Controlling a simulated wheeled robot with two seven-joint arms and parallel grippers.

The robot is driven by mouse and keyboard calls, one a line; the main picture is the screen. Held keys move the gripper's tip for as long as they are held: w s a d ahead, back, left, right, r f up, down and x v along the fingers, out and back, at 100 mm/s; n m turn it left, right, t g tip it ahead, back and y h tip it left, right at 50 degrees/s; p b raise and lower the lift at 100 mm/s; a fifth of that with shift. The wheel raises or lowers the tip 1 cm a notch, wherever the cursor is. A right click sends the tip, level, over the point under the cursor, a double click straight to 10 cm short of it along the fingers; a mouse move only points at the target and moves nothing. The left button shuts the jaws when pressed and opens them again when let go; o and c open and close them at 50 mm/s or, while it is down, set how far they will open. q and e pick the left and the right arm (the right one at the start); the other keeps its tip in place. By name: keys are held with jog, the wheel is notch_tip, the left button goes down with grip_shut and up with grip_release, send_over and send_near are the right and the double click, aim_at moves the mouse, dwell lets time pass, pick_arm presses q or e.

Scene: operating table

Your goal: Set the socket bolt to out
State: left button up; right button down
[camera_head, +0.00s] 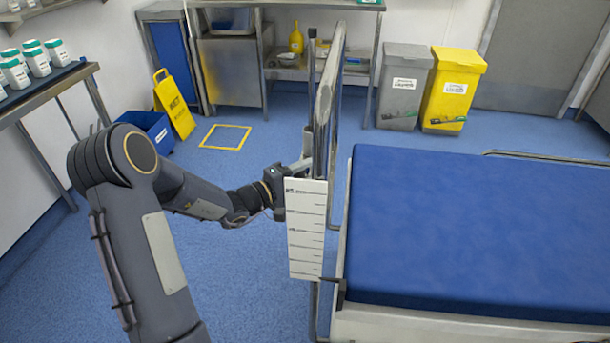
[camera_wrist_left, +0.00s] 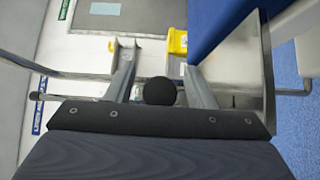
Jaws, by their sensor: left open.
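My left gripper (camera_head: 296,172) is beside the upright metal post (camera_head: 323,130) at the left side of the blue-topped operating table (camera_head: 480,230), partly hidden behind a white scale plate (camera_head: 306,235). In the left wrist view its two grey fingers (camera_wrist_left: 160,75) stand apart. A round black knob (camera_wrist_left: 160,91), which may belong to the socket bolt, shows between them; I cannot tell whether a finger touches it. In the head view the knob is hidden. A small dark lever (camera_head: 333,286) sits by the plate's lower end. My right gripper is out of view.
A tall metal rail (camera_head: 325,90) rises beside the table. Grey (camera_head: 404,85) and yellow (camera_head: 452,90) bins stand behind. A yellow floor sign (camera_head: 174,105) and blue crate (camera_head: 150,130) are at back left, with a bench (camera_head: 45,95) at far left. Floor between is clear.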

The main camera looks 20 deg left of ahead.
pick_arm(q)
grip_shut()
jog(key=shift+s+d+f+b, duration=0.1)
jog(key=shift+s+d+b, duration=0.1)
jog(key=shift+s+b, duration=0.35)
jog(key=shift+s+d+f+b, duration=0.15)
jog(key=shift+s+b, duration=0.25)
jog(key=shift+s, duration=0.2)
jog(key=shift+s+r, duration=0.15)
jog(key=shift+s, duration=0.05)
jog(key=shift+d, duration=0.1)
grip_release()
jog(key=shift+r, duration=0.1)
